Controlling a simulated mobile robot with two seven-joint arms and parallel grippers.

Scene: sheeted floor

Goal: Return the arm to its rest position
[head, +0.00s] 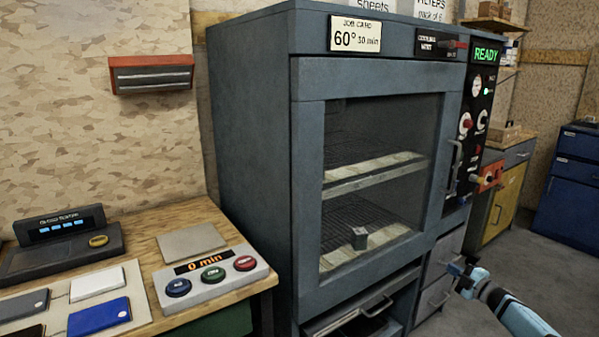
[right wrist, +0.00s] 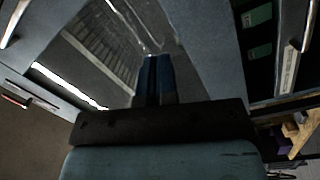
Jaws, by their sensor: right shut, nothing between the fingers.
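My right gripper (head: 460,272) is at the lower right in the head view, in front of the grey drawers beside the oven. It is shut and empty. In the right wrist view its dark blue fingers (right wrist: 153,78) are together in front of the oven's glass. My left gripper is not in view. The blue-grey oven (head: 250,140) stands in the middle with its glass door (head: 385,125) shut. A small grey block (head: 359,238) sits inside on the lower shelf. A green READY display (head: 486,54) is lit on the control panel.
A wooden bench (head: 190,217) at left holds a button box (head: 213,276) reading 0 min, a dark device (head: 65,240) and several flat cases. A partly open drawer (head: 350,318) is below the oven. Floor (head: 570,275) is clear at right. Blue cabinet (head: 568,185) stands far right.

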